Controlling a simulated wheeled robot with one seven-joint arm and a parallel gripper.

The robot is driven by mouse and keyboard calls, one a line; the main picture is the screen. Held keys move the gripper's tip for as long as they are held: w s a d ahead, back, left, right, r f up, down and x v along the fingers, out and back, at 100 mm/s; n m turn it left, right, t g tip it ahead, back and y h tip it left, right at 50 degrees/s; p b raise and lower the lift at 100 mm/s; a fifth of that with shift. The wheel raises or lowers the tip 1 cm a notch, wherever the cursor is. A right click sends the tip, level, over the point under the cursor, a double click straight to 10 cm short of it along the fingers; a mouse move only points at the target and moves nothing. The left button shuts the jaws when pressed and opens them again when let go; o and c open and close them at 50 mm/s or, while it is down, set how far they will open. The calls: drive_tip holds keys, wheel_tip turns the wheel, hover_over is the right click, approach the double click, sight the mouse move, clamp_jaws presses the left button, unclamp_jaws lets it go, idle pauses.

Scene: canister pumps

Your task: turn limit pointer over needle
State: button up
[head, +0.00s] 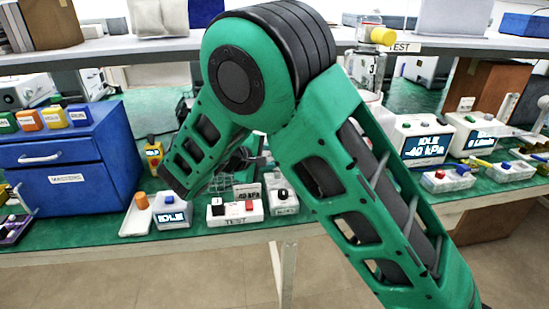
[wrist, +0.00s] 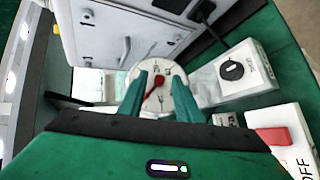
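In the wrist view a round white dial (wrist: 165,78) with dark markings faces me. A red pointer (wrist: 152,80) lies across it, slanting from upper right to lower left. My gripper (wrist: 160,76) has its two green fingers apart in front of the dial, one at each side, with the red pointer showing in the gap, close to the left finger. I cannot tell whether a finger touches it. A separate needle is too small to make out. In the head view my green arm hides most of the dial's surroundings, and my gripper is largely hidden behind it.
A white box with a black knob (wrist: 231,69) and a red switch (wrist: 274,137) marked OFF stand right of the dial. A pale panel (wrist: 120,30) rises behind. In the head view a blue drawer cabinet (head: 70,165) stands left, and pump units (head: 425,140) stand right.

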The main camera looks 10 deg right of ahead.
drive_tip(key=v, duration=1)
drive_tip(key=shift+s+a, duration=0.15)
drive_tip(key=shift+a, duration=0.15)
drive_tip(key=shift+r, duration=0.1)
